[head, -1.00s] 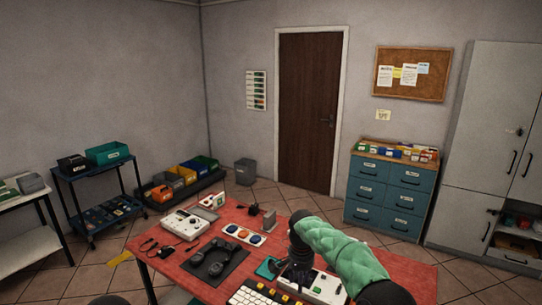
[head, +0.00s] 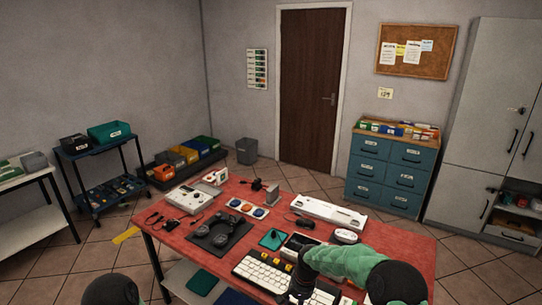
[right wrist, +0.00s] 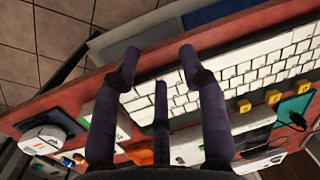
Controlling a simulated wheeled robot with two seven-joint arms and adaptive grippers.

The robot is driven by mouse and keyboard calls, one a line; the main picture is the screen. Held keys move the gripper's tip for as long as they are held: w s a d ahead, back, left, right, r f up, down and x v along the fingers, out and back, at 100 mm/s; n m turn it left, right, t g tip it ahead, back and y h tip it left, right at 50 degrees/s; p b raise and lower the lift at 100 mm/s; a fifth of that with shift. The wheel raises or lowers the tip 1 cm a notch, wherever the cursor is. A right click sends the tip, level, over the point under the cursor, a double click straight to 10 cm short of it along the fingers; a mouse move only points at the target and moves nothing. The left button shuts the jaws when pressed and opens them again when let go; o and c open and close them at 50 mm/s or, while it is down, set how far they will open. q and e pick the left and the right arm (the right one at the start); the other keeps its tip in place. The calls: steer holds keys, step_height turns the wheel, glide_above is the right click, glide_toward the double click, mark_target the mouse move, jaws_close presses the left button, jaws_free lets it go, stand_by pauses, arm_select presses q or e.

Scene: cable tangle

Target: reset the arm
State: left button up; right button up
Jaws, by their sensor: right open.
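My right arm, in a green quilted sleeve, comes in at the lower right of the head view. The keyboard also shows there (right wrist: 240,70), behind the fingers. I cannot tell how high the fingers are above it. My left gripper is not in view; only a dark rounded part of my left arm shows at the lower left.
The table holds headphones (head: 214,234) on a dark mat, a white device (head: 190,198), a button strip (head: 247,209), a long white unit (head: 328,212), a green pad (head: 272,239) and several dark cables. A blue drawer cabinet (head: 388,172) stands behind. The air above the table's left is clear.

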steer(key=s+f+n+y+b, duration=0.1)
steer(key=s+f+y+b, duration=0.15)
steer(key=s+f, duration=1.25)
steer(key=s+f+b, duration=0.2)
steer(key=s+f, duration=0.1)
steer(key=s, duration=0.5)
steer(key=s+d+f+b, duration=0.1)
steer(key=s+f, duration=0.3)
steer(key=s, duration=0.5)
steer(key=shift+s+d+n+t+b, duration=0.15)
steer(key=shift+d+n+t+b, duration=0.15)
steer(key=shift+b, duration=0.25)
steer(key=shift+a, duration=0.1)
